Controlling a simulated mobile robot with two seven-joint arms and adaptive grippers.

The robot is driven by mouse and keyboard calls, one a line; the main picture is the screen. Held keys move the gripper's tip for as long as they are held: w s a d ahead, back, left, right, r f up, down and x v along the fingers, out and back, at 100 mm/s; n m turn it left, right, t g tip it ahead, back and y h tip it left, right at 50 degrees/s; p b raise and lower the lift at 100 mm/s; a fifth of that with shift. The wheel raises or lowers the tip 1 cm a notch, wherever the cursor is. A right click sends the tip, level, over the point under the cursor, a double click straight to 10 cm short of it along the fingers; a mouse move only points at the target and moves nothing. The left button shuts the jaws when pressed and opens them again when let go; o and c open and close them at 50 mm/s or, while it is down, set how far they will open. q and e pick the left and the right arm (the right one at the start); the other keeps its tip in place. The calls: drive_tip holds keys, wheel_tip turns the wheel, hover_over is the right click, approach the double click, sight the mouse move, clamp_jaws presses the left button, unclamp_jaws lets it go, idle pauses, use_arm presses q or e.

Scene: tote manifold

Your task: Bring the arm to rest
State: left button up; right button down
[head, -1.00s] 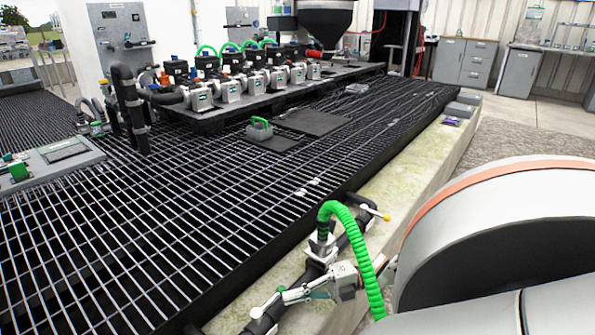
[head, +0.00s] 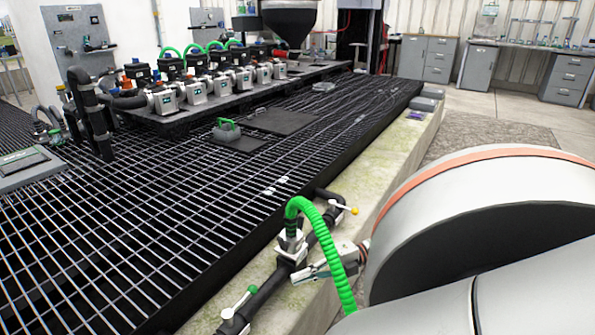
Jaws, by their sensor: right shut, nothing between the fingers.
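My right gripper (head: 300,275) is low in the middle of the head view, at the edge of the concrete ledge. Its fingers point left and are shut with nothing between them. The green ribbed hose (head: 335,255) crosses in front of the gripper and hides part of it. My right arm fills the lower right. The gripper is close to the black pipe (head: 275,277); I cannot tell whether they touch. A valve with a white lever and green tip (head: 240,304) is left of the fingertips, apart from them. My left gripper is out of view.
A second valve lever (head: 342,207) with a yellow knob is above the gripper. The concrete ledge (head: 390,160) runs back beside the black grating (head: 150,220). A row of pumps (head: 195,88) with green hoses stands at the back left. A small green-handled box (head: 227,131) rests on the grating.

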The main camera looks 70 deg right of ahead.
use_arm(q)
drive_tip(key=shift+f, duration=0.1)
